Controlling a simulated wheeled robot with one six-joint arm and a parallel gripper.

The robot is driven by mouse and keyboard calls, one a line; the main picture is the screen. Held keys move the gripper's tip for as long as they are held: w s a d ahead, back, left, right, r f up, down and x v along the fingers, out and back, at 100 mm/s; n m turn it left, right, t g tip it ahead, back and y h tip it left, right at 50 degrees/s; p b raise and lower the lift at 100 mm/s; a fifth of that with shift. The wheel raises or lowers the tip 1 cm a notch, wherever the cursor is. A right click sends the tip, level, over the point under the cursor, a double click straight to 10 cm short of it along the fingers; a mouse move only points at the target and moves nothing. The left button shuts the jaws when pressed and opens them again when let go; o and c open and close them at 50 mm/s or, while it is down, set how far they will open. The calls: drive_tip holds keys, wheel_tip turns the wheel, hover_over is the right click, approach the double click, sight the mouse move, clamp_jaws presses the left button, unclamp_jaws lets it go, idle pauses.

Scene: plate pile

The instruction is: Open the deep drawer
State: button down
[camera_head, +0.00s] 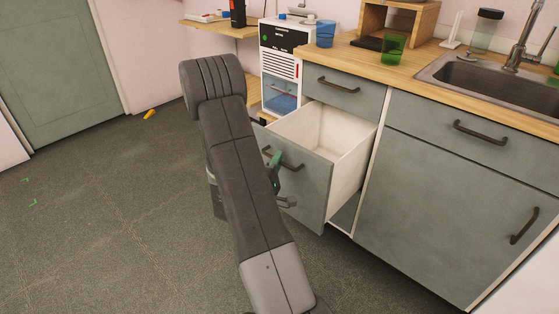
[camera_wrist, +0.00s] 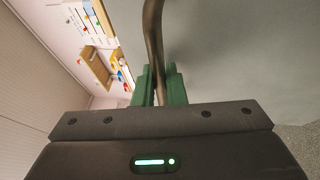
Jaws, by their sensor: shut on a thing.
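The deep drawer (camera_head: 312,193) is the grey lower drawer beneath a shallow one, and it stands well out from the cabinet. Its pale interior (camera_head: 322,134) looks empty where I can see it. Its dark bar handle (camera_head: 293,165) runs across the front. My gripper (camera_head: 275,160) is at the handle, with its green fingers partly hidden behind my arm. In the wrist view, the green fingers of my gripper (camera_wrist: 160,88) are shut on the handle (camera_wrist: 153,40), one on each side of the bar.
The shallow drawer (camera_head: 343,93) above is shut. A cupboard (camera_head: 450,200) stands to the right, under a sink (camera_head: 490,80). A yellow object (camera_head: 150,114) lies on the open floor at left.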

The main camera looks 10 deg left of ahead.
drive_tip(key=c, duration=1.8)
unclamp_jaws()
drive_tip(key=shift+s, duration=0.1)
drive_tip(key=v, duration=1.3)
drive_tip(key=shift+s+a+f+p, duration=0.15)
drive_tip(key=shift+s+f+p, duration=0.15)
drive_tip(key=shift+p, duration=0.1)
drive_tip(key=x, duration=1.4)
drive_tip(key=shift+r+b, duration=0.2)
drive_tip(key=shift+b, duration=0.15)
drive_tip(key=shift+s+f, duration=0.1)
